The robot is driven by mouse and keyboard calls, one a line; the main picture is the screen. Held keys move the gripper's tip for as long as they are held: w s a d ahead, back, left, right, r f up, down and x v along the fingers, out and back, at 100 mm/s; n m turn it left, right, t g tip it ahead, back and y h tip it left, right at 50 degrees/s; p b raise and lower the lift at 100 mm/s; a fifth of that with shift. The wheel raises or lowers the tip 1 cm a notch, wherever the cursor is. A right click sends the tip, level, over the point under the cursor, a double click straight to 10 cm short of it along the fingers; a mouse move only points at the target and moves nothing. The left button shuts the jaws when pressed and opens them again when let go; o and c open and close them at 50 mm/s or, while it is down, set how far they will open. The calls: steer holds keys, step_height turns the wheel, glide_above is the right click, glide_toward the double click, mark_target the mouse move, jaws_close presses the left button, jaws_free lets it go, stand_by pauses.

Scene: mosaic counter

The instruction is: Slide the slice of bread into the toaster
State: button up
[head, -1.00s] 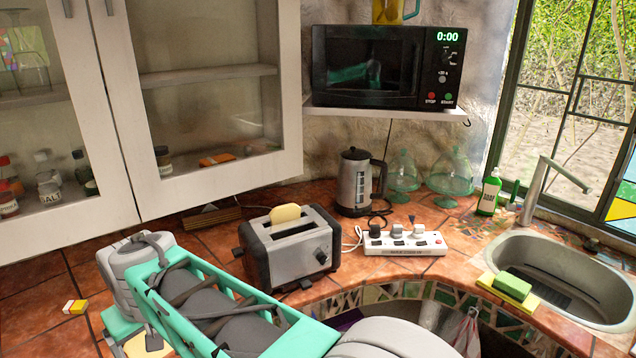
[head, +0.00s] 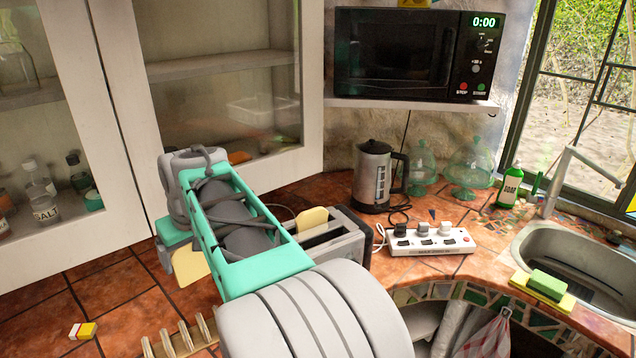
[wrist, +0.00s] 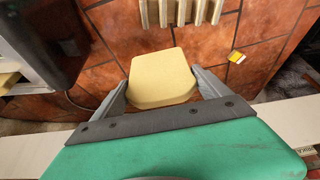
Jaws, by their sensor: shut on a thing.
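A pale yellow slice of bread (wrist: 160,77) is held between the two grey fingers of my gripper (wrist: 160,92) in the wrist view. In the head view the held slice (head: 189,266) shows below my gripper (head: 180,250), partly hidden by my green wrist, above the counter and left of the toaster. The silver and black toaster (head: 352,240) stands on the counter, its left part hidden by my arm. Another slice (head: 312,219) sticks up from its far slot; the near slot looks empty. The toaster's dark end (wrist: 62,40) shows at left in the wrist view.
A power strip (head: 428,241) and a kettle (head: 374,177) stand right of and behind the toaster. A cabinet (head: 215,90) hangs above, behind my arm.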

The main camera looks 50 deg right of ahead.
steer(key=s+d+r+m+p, duration=0.1)
steer(key=s+d+r, duration=0.2)
steer(key=d, duration=0.6)
steer(key=s+d+r+m, duration=0.1)
steer(key=s+d+r, duration=0.1)
steer(key=d, duration=0.6)
steer(key=s+d+r+h+p, duration=0.1)
steer(key=s+d+r, duration=0.2)
steer(key=s+d, duration=0.75)
steer(key=shift+m, duration=0.3)
steer(key=b+x, duration=0.4)
steer(key=shift+s+a+f+b, duration=0.25)
steer(key=shift+f+b, duration=0.15)
steer(key=shift+s+a+r+p, duration=0.1)
steer(key=shift+s+p, duration=0.1)
steer(key=shift+p, duration=0.25)
steer(key=shift+f, duration=0.25)
steer(key=shift+f+b, duration=2)
steer(key=shift+f, duration=0.15)
steer(key=o, duration=0.6)
